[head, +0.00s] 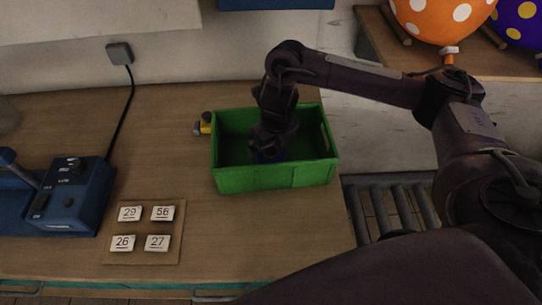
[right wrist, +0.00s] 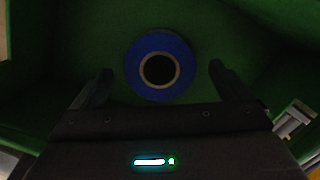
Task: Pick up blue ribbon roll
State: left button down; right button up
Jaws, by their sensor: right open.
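The blue ribbon roll (right wrist: 137,67) lies inside the green crate, its round opening facing the right wrist camera. In the head view only a bit of blue (head: 268,155) shows below my right gripper. The green crate (head: 275,178) stands on the wooden table. My right gripper (right wrist: 160,82) is open, reaching down into the crate, with one finger on each side of the roll and apart from it in the right wrist view. In the head view the gripper (head: 268,148) hides most of the roll. My left gripper is not in view.
A yellow and grey item (head: 204,124) lies just left of the crate. A blue machine (head: 65,195) with a lever stands at the left. A board with number tiles (head: 143,228) lies in front. A roller conveyor (head: 390,205) is at the right, and balloons (head: 440,20) are behind.

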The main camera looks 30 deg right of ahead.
aim_at(271, 153)
jog(key=f, duration=0.3)
jog(key=shift+w+b, duration=0.2)
jog(key=shift+b, duration=0.2)
jog(key=shift+c, duration=0.4)
jog(key=c, duration=1)
jog(key=shift+r, duration=0.2)
